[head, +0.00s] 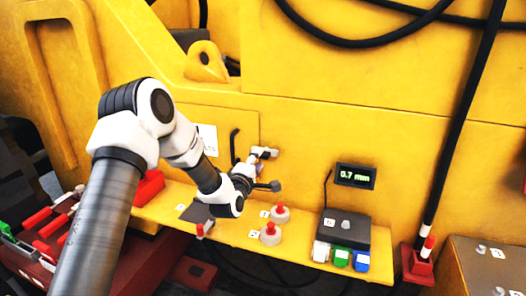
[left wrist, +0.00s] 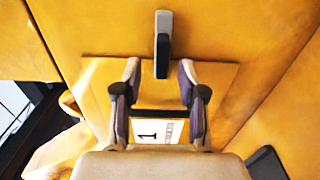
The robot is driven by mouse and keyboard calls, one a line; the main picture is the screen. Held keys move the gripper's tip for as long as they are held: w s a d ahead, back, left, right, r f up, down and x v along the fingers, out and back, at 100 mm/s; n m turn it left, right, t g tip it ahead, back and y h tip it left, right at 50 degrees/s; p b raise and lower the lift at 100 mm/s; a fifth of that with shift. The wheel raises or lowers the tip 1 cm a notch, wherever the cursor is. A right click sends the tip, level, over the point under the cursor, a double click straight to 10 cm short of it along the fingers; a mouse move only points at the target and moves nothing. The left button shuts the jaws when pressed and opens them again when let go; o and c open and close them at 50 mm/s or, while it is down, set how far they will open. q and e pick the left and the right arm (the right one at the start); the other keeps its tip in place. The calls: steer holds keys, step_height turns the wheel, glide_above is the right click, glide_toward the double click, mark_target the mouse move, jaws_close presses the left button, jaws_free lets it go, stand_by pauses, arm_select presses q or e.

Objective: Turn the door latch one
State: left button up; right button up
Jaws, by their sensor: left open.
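The door latch (left wrist: 162,42) shows in the left wrist view as a light grey plate with a dark lever pointing down the picture. In the head view the latch (head: 268,153) is a small pale piece on the yellow wall, partly covered by my gripper. My left gripper (left wrist: 160,70) is open, its two fingers either side of the lever's lower end in the picture; I see no contact. In the head view this gripper (head: 256,158) is small, close to the latch. A white label marked 1 (left wrist: 150,130) shows between the fingers. My right gripper is not in view.
A black door handle (head: 234,146) is left of the latch. Below, a yellow ledge (head: 240,236) carries red-topped pieces (head: 270,234) and a dark box with coloured blocks (head: 343,235). A display (head: 355,176) reads 0.7 mm. Black cables hang at the right.

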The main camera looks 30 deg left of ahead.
mark_target(261, 157)
arm_select(q)
steer(key=x, duration=0.4)
steer(key=shift+w+f+p, duration=0.1)
steer(key=shift+w+p, duration=0.2)
steer(key=shift+p, duration=0.1)
steer(key=shift+s, duration=0.1)
jaws_close()
